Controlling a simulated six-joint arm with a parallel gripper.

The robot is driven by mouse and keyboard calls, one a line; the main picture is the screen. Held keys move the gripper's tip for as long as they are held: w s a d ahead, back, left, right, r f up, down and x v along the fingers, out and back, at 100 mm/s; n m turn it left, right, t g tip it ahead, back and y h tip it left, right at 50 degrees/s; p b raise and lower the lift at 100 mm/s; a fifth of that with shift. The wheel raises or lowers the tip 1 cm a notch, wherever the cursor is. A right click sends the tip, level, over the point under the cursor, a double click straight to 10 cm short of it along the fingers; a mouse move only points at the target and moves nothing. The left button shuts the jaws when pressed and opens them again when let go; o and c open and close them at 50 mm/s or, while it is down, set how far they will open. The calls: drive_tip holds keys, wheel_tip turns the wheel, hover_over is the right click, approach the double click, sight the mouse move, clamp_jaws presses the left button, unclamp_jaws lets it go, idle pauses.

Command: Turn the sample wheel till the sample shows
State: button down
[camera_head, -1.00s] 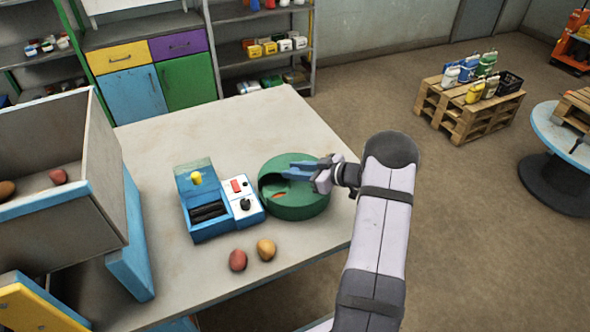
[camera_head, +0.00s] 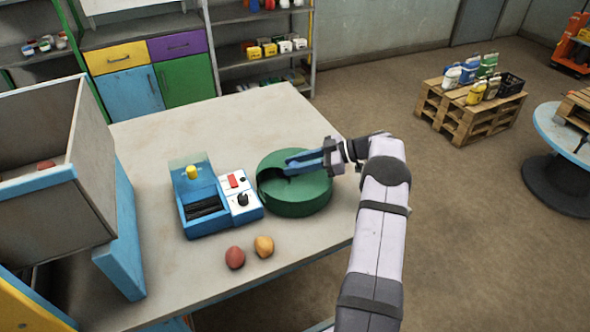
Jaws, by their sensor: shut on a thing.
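The sample wheel (camera_head: 300,196) is a round green drum on the table, with a dark opening in its left side. No sample shows in that opening from here. My gripper (camera_head: 288,166) reaches in from the right over the top of the wheel. Its blue fingers are shut on a part of the wheel near the opening; the fingers hide the exact part held.
A blue machine (camera_head: 205,213) with a white control panel stands just left of the wheel. A red potato (camera_head: 235,257) and a yellow one (camera_head: 264,246) lie in front. A large bin (camera_head: 97,200) stands at the left. The table's back (camera_head: 225,120) is clear.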

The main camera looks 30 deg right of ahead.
drive_tip(key=shift+n+g+y+b, duration=0.3)
drive_tip(key=shift+b, duration=0.1)
idle(0.3)
drive_tip(key=c, duration=1.4)
unclamp_jaws()
drive_tip(key=shift+s+d+r, duration=0.1)
drive_tip(key=shift+s+d, duration=0.05)
drive_tip(key=shift+d, duration=0.2)
drive_tip(key=b+v, duration=0.2)
drive_tip(key=v, duration=0.2)
drive_tip(key=shift+s+d, duration=0.1)
drive_tip(key=shift+d, duration=0.05)
drive_tip(key=shift+r+b+v, duration=0.2)
drive_tip(key=shift+b+v, duration=0.2)
drive_tip(key=shift+v, duration=0.7)
